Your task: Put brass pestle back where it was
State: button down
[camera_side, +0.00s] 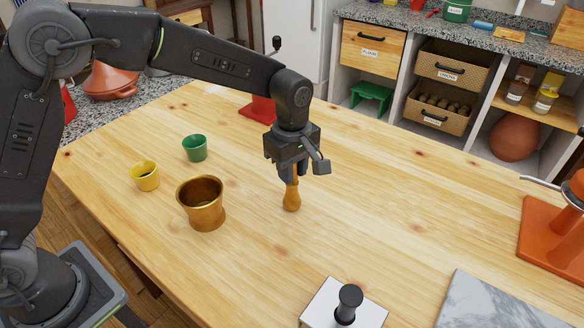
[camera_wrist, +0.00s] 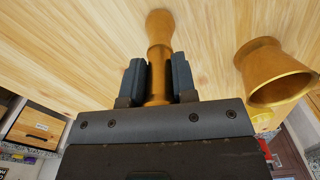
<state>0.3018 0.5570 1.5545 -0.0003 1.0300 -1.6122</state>
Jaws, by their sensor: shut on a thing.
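The brass pestle (camera_side: 291,196) is held upright in my gripper (camera_side: 290,176), its wide end down. Its lower end is at or just above the wooden table; I cannot tell if it touches. In the wrist view the pestle (camera_wrist: 159,55) runs between the two dark fingers of my gripper (camera_wrist: 158,82), which are shut on it. A brass mortar (camera_side: 203,206) stands upright on the table to the left of the pestle. The mortar also shows in the wrist view (camera_wrist: 265,70), at the right.
A yellow cup (camera_side: 145,176) and a green cup (camera_side: 195,148) stand behind the mortar. A white block with a black knob (camera_side: 348,300) and a marble slab (camera_side: 500,302) lie at the front. An orange stand (camera_side: 548,235) is at the right.

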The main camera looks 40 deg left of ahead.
jog(key=shift+f, duration=0.1)
jog(key=c, duration=0.9)
grip_release()
